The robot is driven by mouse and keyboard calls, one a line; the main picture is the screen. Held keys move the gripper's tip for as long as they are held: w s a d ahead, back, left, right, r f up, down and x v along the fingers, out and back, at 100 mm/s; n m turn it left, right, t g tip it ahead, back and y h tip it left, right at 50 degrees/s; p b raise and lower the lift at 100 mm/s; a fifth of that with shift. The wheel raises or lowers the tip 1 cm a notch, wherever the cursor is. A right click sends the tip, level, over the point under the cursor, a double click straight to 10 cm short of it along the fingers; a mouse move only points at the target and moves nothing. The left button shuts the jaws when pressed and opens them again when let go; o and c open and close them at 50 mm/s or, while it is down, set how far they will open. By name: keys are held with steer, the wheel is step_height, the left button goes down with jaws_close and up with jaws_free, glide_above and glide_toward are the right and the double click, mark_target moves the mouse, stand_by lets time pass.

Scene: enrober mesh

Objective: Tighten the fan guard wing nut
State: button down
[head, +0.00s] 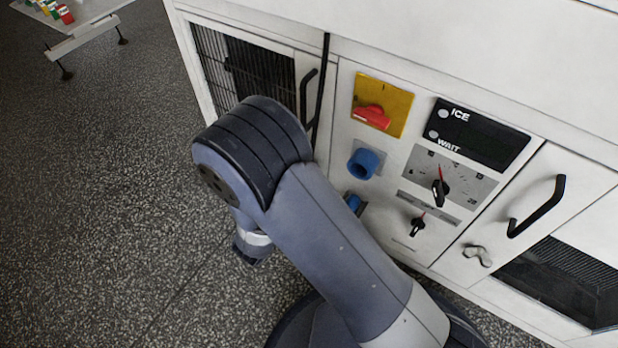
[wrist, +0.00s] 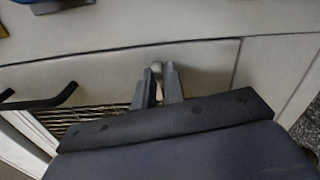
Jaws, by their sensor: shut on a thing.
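My gripper (wrist: 159,88) is shut on a small pale grey, rounded piece (wrist: 156,67), which looks like a wing nut, on the pale door in the wrist view. Only its tip shows between the jaws; its wings and its turn angle are hidden. In the head view my own arm covers this spot and my gripper. Another grey wing nut (head: 477,255) sits in plain view on the right door, below its black handle, with nothing touching it.
The left door has a wire grille (head: 238,68) and a black handle (head: 308,92), also in the wrist view (wrist: 42,98). Blue sockets (head: 364,163), a red switch (head: 371,116) and dials (head: 440,188) protrude from the panel between the doors. Floor (head: 110,200) at left is clear.

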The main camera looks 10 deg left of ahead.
steer(key=shift+d+f+m+b, duration=0.15)
steer(key=shift+m+b, duration=0.25)
steer(key=shift+m, duration=0.6)
steer(key=c, duration=1.5)
jaws_free()
steer(key=shift+s, duration=0.1)
steer(key=p+v, duration=0.3)
steer(key=v, duration=0.7)
steer(key=shift+s+a, duration=0.2)
steer(key=shift+s, duration=0.1)
